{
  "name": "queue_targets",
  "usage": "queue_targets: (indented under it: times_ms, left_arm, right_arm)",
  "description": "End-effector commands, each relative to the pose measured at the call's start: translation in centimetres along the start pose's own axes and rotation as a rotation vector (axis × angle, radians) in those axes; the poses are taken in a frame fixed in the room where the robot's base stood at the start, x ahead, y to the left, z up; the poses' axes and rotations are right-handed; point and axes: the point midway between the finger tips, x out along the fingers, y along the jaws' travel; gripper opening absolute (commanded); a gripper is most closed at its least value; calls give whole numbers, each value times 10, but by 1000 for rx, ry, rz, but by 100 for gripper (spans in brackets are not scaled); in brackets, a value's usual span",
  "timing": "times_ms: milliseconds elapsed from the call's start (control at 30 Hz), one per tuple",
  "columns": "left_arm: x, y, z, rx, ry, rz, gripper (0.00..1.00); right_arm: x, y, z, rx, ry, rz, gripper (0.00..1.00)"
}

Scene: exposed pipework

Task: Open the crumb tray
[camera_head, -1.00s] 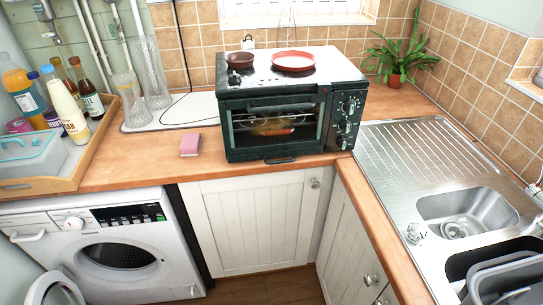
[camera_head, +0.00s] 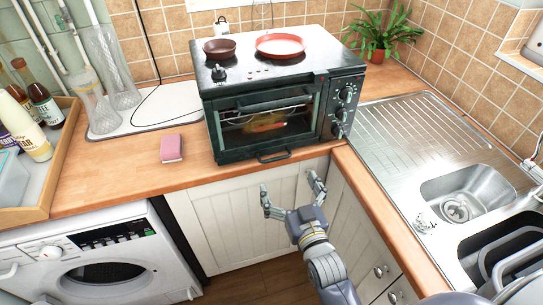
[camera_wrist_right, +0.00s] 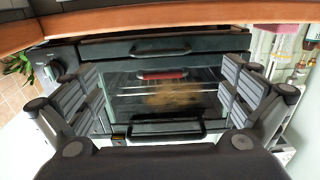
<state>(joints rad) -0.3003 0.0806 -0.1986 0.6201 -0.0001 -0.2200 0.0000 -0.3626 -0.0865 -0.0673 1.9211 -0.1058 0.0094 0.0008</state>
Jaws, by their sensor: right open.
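The crumb tray is at the foot of the dark green countertop oven (camera_head: 265,110). Its black loop handle (camera_head: 273,156) sticks out just above the worktop's front edge, and the tray looks shut. My right gripper (camera_head: 290,183) is open and empty, in front of the worktop edge and below the handle, apart from it. The right wrist view looks at the oven front upside down, with the crumb tray handle (camera_wrist_right: 160,48) above the glass door and the door handle (camera_wrist_right: 165,130) below, between my open fingers. My left gripper is out of view.
A pink sponge (camera_head: 172,148) lies on the worktop left of the oven. A red pan (camera_head: 280,46) and a brown bowl (camera_head: 220,48) sit on top of the oven. The steel sink (camera_head: 455,190) is at the right and a washing machine (camera_head: 95,260) at lower left.

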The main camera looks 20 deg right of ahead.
Motion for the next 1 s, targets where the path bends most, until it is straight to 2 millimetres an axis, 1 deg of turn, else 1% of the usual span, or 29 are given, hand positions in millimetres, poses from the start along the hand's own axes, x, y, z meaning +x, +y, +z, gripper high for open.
queue_targets:
  times_ms: [33, 133, 300, 400, 500, 600, 700, 933, 967, 1000]
  left_arm:
    - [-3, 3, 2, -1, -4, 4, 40]
    - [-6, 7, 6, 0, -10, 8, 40]
    - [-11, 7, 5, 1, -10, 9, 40]
    - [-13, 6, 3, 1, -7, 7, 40]
    - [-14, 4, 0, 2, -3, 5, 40]
    - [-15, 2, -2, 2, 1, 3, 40]
    - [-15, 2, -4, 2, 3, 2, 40]
    - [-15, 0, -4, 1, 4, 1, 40]
    - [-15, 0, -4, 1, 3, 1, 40]
    - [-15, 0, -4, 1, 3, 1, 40]
  right_arm:
    - [9, 0, -3, 0, 3, 0, 100]
    - [27, 0, -2, 0, 1, 0, 100]
    - [58, -1, -2, 1, 0, -1, 100]
    - [74, 0, -2, 1, 0, -1, 100]
    - [84, 0, -1, 0, -1, 0, 100]
    - [91, 0, 0, 0, -1, 0, 100]
    - [94, 0, 0, 1, -2, 0, 100]
    - [95, 0, 0, 1, -2, -1, 100]
    - [95, 0, 0, 1, -2, -1, 98]
    - [95, 0, 0, 1, -2, -1, 89]
